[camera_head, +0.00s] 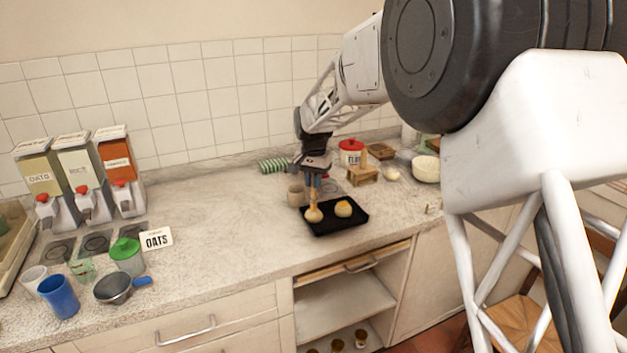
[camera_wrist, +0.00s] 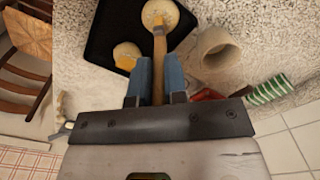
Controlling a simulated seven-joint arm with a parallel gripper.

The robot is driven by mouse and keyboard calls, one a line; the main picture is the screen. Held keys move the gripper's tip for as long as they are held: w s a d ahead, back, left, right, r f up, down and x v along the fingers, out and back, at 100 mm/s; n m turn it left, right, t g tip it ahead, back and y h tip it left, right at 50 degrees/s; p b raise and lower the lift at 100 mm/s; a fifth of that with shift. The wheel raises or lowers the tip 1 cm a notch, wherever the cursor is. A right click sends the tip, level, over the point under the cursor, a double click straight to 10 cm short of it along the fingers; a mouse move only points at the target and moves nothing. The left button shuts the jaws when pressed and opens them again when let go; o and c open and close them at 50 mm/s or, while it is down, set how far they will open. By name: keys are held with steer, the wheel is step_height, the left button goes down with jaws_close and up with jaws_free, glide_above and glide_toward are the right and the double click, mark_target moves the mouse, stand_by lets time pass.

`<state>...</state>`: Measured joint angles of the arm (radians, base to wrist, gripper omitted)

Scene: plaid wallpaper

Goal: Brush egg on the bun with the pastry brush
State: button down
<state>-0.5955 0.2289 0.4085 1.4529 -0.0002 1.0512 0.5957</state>
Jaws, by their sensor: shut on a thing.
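My gripper (camera_head: 314,178) is shut on the pastry brush, its blue fingers (camera_wrist: 157,80) on either side of the wooden handle (camera_wrist: 159,62). The brush points down, and its yellowish tip (camera_wrist: 157,20) is over the pale left bun (camera_head: 314,215), seemingly touching it; the exact contact is hard to see. That bun shows at the top of the wrist view (camera_wrist: 172,12). A second bun (camera_head: 344,208), with a golden-yellow top, sits to its right, also in the wrist view (camera_wrist: 127,55). Both buns are on a black tray (camera_head: 347,226).
A beige cup (camera_head: 296,196) stands just left of the tray, its inside not clear. Behind are a green-striped roll (camera_head: 273,166), a red-lidded jar (camera_head: 351,152), a wooden stand (camera_head: 362,174) and a white bowl (camera_head: 426,169).

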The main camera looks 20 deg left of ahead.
steer(key=shift+f, duration=0.25)
steer(key=shift+a, duration=0.15)
steer(key=shift+a, duration=0.3)
stand_by(0.3)
steer(key=shift+d, duration=0.15)
stand_by(0.4)
steer(key=shift+d, duration=0.75)
steer(key=shift+a, duration=0.2)
steer(key=shift+a, duration=0.75)
